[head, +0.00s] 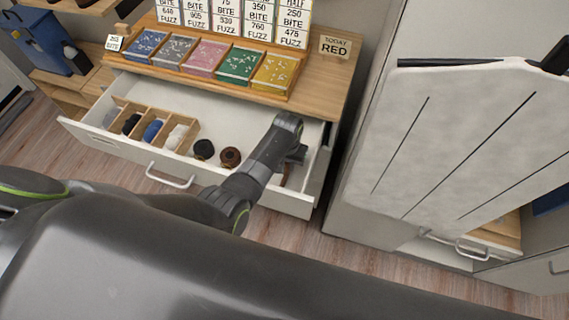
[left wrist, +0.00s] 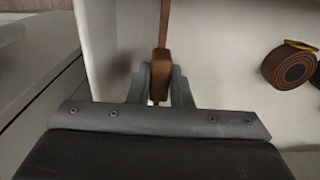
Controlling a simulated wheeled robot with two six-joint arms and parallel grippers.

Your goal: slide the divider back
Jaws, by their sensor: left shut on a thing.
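The wooden divider (head: 193,136) stands in the left part of the open white drawer (head: 258,116). Its compartments hold rolled dark, blue and pale items. My right gripper is not in view.
A brown rolled belt (head: 230,157) and a black roll (head: 203,149) lie between divider and gripper; the brown roll (left wrist: 290,66) also shows in the wrist view. Coloured trays (head: 207,57) stand on the top above. A pale grooved panel (head: 455,135) is at right.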

